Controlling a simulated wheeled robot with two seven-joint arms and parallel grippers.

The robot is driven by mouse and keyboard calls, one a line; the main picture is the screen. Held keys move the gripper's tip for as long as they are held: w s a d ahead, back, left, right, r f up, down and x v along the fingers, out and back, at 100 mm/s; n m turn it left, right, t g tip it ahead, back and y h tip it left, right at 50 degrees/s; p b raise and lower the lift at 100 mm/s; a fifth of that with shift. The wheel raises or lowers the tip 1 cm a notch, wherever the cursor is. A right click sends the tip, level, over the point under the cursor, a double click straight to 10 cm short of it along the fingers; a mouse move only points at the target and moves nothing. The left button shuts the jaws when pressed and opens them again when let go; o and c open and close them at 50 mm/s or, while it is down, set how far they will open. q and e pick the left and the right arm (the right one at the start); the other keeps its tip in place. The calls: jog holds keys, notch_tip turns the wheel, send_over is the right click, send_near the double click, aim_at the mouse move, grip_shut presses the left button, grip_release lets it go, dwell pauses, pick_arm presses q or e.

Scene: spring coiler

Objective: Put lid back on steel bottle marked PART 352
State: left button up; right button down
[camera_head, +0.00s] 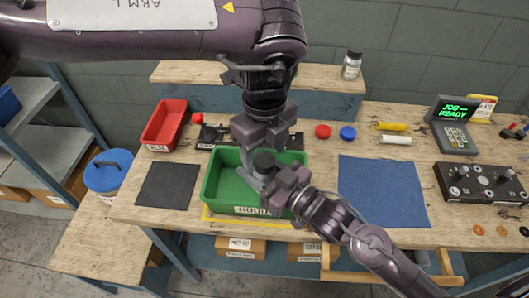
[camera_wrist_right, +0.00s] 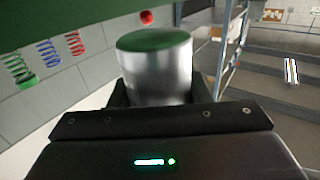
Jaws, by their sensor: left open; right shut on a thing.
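My right gripper (camera_head: 283,184) is shut on a steel bottle. The bottle (camera_wrist_right: 155,80) shows in the right wrist view as a shiny metal cylinder with a green-looking end face, between the dark fingers. In the head view a dark round lid (camera_head: 264,160) shows at the right gripper, over the green bin, and it looks to be at the bottle's top; whether it is seated cannot be told. My left gripper (camera_head: 262,146) is open, just above and around the lid. Most of the bottle is hidden by the grippers, and no PART 352 marking is readable.
A green bin (camera_head: 221,201) lies below both grippers. A dark mat (camera_head: 168,186) lies left and a blue mat (camera_head: 383,190) right. A red tray (camera_head: 165,125), red and blue discs, a control box (camera_head: 482,182) and a glass jar (camera_head: 351,66) stand around the bench.

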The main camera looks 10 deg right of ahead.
pick_arm(q)
notch_tip(320, 180, up, 11)
dwell(0.3)
jog(key=shift+f, duration=0.1)
dwell(0.4)
